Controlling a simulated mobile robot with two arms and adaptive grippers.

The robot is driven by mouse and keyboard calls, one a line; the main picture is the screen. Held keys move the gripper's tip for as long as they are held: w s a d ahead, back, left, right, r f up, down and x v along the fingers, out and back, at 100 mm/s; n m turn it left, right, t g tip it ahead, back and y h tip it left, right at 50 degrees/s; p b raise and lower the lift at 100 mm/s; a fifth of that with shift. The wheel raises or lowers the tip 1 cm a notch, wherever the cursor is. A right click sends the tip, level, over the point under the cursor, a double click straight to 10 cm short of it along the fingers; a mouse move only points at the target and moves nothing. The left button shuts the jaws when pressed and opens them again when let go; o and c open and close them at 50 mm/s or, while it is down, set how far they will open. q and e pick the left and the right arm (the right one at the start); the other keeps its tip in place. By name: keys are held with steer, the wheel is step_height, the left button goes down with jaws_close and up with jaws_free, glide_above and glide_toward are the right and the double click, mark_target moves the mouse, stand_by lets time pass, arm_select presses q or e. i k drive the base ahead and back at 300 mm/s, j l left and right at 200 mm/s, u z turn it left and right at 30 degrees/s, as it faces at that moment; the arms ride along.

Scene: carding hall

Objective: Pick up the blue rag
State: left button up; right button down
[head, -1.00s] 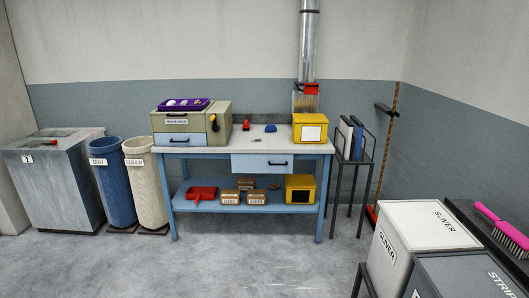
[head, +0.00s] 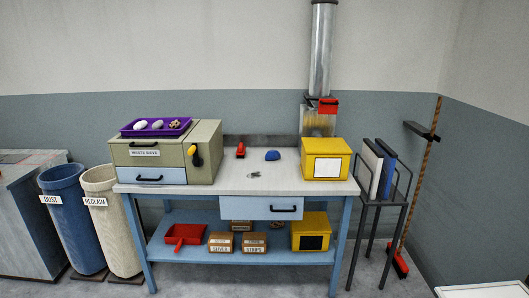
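A small crumpled blue thing, which looks like the blue rag (head: 272,155), lies on the workbench top (head: 215,190) toward the back, right of a small red object and left of the yellow box. Neither of my grippers shows in the head view.
A small red object (head: 241,151), a small greenish item (head: 254,175) and a yellow box (head: 326,159) share the bench top. A green cabinet (head: 204,154) bears a purple tray (head: 127,133). A dark rack (head: 380,198) stands right of the bench. Bins (head: 68,215) stand left.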

mark_target(272, 154)
steer(key=i+z, duration=0.15)
steer(key=i, duration=0.35)
steer(key=i+j+z, duration=0.15)
steer(key=i, duration=0.35)
steer(key=i+j+z, duration=0.1)
steer(key=i, duration=0.4)
